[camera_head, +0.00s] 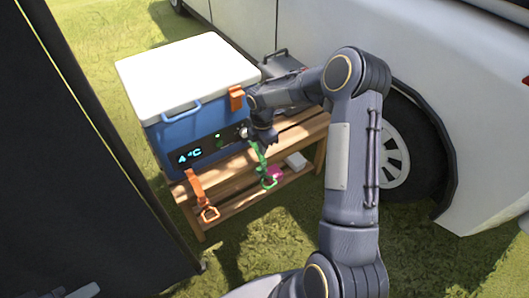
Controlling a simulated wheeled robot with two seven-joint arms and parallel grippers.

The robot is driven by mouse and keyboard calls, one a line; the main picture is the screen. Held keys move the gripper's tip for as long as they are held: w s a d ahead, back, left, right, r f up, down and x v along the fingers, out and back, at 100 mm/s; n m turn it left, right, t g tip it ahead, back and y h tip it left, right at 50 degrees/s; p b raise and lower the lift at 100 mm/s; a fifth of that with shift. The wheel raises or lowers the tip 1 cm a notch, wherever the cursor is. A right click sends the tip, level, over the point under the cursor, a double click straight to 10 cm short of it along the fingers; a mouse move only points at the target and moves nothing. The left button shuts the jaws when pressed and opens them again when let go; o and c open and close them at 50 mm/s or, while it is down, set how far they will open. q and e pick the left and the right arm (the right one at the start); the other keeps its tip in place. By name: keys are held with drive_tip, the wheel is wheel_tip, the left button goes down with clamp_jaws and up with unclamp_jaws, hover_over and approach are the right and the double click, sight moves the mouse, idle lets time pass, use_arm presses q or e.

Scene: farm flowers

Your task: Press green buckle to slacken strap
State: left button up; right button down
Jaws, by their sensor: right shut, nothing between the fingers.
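A green buckle and strap (264,168) hang at the front edge of the wooden bench, in front of the blue cooler (188,126). The strap ends in a green ring low down. My right gripper (266,140) is shut and points down at the upper end of the green strap. Its fingers look very near or touching the green part; I cannot tell which. Nothing shows between them. The hand and wrist hide part of the cooler's right front.
An orange strap with a ring (205,200) hangs at the bench's left front. An orange latch (236,98) is on the cooler. The wooden bench (232,176) has a pink item (274,174) on its lower level. A white vehicle (430,75) stands close at right; grass is clear in front.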

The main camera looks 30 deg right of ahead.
drive_tip(key=shift+d+r+p, duration=0.1)
drive_tip(key=shift+r+p, duration=0.35)
drive_tip(key=shift+r, duration=1.65)
